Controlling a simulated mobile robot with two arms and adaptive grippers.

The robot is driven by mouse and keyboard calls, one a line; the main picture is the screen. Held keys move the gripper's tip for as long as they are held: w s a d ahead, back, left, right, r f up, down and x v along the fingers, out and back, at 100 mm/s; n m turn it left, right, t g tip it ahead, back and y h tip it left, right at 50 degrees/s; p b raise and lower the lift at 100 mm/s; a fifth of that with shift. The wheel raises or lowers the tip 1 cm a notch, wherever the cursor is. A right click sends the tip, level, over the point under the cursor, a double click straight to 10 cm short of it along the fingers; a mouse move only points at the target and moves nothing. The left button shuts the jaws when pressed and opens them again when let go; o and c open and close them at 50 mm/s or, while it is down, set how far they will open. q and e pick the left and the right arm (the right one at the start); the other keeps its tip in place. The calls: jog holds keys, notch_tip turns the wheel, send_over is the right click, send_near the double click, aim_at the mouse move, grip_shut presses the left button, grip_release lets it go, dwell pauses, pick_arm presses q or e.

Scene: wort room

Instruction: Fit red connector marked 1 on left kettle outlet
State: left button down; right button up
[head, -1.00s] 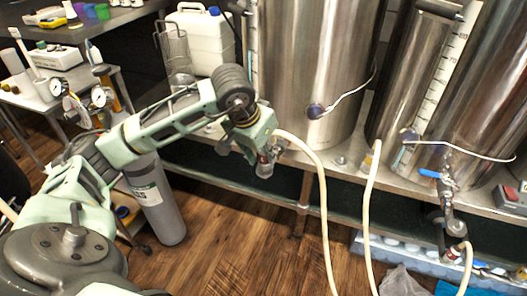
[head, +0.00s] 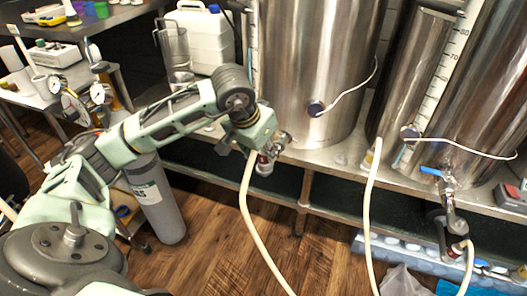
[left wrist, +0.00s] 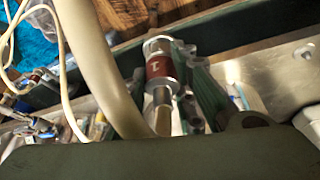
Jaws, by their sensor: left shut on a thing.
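My left gripper (head: 263,146) is shut on the red connector (head: 265,157) beside the front of the left kettle (head: 312,55), low near its base. In the left wrist view the connector (left wrist: 159,68) is a red band with a white 1 between metal ends, next to the green fingers (left wrist: 198,90). A pale hose (head: 254,215) hangs from the connector area; the hose (left wrist: 105,70) also crosses the left wrist view. The left kettle's outlet cannot be made out clearly behind my gripper. I cannot tell whether the connector touches it. My right gripper is not in view.
The right kettle (head: 490,100) has a blue-handled valve (head: 435,172) with a hose. Another pale hose (head: 367,215) hangs between the kettles. A grey gas cylinder (head: 158,205) stands below my left arm. The metal shelf edge (head: 335,165) runs under the kettles.

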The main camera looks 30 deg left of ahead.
pick_arm(q)
jog(key=shift+f, duration=0.1)
jog(key=c, duration=1.4)
grip_release()
jog(key=shift+o, duration=0.2)
